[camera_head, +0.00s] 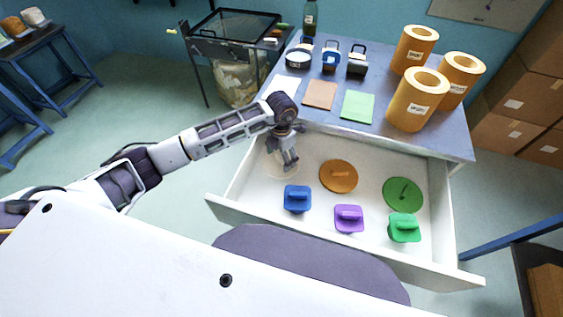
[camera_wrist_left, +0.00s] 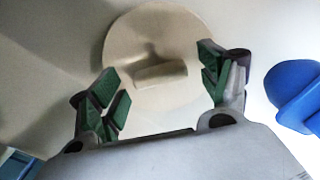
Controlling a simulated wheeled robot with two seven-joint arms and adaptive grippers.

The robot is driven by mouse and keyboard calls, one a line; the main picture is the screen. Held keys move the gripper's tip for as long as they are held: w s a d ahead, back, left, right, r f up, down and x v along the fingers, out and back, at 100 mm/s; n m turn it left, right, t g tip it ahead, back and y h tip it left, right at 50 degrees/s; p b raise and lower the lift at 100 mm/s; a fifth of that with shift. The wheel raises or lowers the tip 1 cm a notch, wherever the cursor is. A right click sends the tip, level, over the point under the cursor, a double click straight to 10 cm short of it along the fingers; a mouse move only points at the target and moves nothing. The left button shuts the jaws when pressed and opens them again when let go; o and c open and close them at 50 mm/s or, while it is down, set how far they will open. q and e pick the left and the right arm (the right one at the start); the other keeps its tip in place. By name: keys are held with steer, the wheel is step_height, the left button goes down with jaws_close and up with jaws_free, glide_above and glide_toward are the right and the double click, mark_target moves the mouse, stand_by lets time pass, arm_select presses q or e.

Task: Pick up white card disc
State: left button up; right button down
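The white card disc (camera_wrist_left: 130,45) lies flat in the open drawer, a pale round plate with a raised bar grip (camera_wrist_left: 160,76) in its middle. In the head view the disc (camera_head: 276,172) is at the drawer's left, pale on pale and partly hidden by my left gripper (camera_head: 289,164). In the left wrist view the left gripper (camera_wrist_left: 160,70) is open, with its green-padded fingers on either side of the bar grip and nothing between them touching. The height over the disc is hard to tell. My right gripper is not in view.
The drawer (camera_head: 232,212) also holds an orange disc (camera_head: 338,176), a green disc (camera_head: 403,194), a blue block (camera_head: 297,199), a purple block (camera_head: 349,218) and a green block (camera_head: 404,228). Paper rolls (camera_head: 417,98) stand on the table (camera_head: 300,115) behind.

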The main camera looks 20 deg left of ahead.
arm_select(q)
steer(key=c, duration=1)
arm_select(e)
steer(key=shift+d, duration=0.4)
arm_select(q)
steer(key=shift+r, duration=0.15)
